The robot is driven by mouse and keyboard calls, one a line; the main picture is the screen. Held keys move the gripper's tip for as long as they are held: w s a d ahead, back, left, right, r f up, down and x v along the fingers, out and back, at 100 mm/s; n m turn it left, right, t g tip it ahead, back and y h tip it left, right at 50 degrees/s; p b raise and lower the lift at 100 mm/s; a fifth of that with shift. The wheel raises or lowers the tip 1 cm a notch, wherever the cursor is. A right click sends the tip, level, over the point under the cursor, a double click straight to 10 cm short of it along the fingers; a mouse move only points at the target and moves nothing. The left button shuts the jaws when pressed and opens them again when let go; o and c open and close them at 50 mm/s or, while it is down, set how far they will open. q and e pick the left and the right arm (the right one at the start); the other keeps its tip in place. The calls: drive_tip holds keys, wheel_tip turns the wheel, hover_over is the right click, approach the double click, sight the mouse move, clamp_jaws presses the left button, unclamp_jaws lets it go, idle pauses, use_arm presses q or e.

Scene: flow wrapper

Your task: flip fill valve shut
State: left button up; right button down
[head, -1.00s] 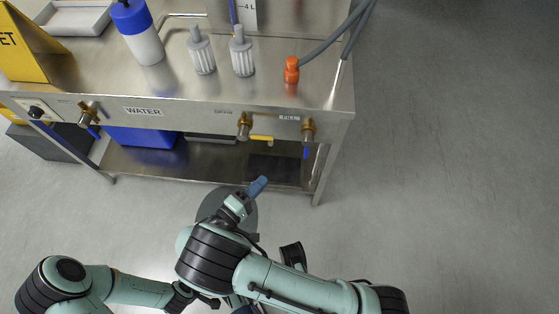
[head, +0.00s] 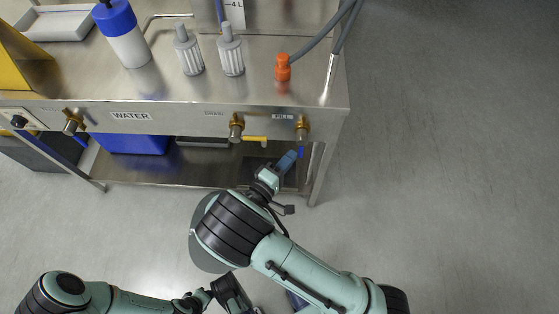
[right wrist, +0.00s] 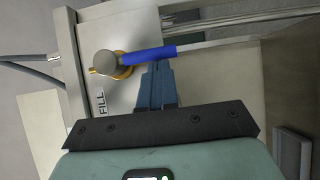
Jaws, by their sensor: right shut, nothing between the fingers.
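The fill valve (head: 302,127) is the rightmost brass valve on the steel bench's front panel. Its blue lever (head: 301,152) hangs down from the body. In the right wrist view, the valve body (right wrist: 107,63) sits beside the FILL label (right wrist: 101,101), and the lever (right wrist: 148,54) sticks out to the right. My right gripper (head: 292,157) is shut and empty, its blue fingertips right at the lever. In the right wrist view the fingertips (right wrist: 157,68) meet the lever's lower edge; contact is uncertain. My left arm is low in the head view; its fingers cannot be made out.
A middle valve (head: 236,127) with a yellow lever and a left valve (head: 72,122) with a blue lever share the panel. An orange fitting (head: 283,67), grey filters and a bottle (head: 122,35) stand on the bench. A blue bin (head: 133,143) is underneath. Floor at right is clear.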

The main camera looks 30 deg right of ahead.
use_arm(q)
drive_tip(key=shift+r, duration=0.15)
use_arm(e)
drive_tip(key=shift+d, duration=0.1)
use_arm(q)
drive_tip(key=shift+w+r, duration=0.15)
drive_tip(key=shift+w, duration=0.15)
use_arm(e)
drive_tip(key=shift+s+d+f+n, duration=0.1)
drive_tip(key=shift+s+n, duration=0.05)
drive_tip(key=shift+n, duration=0.15)
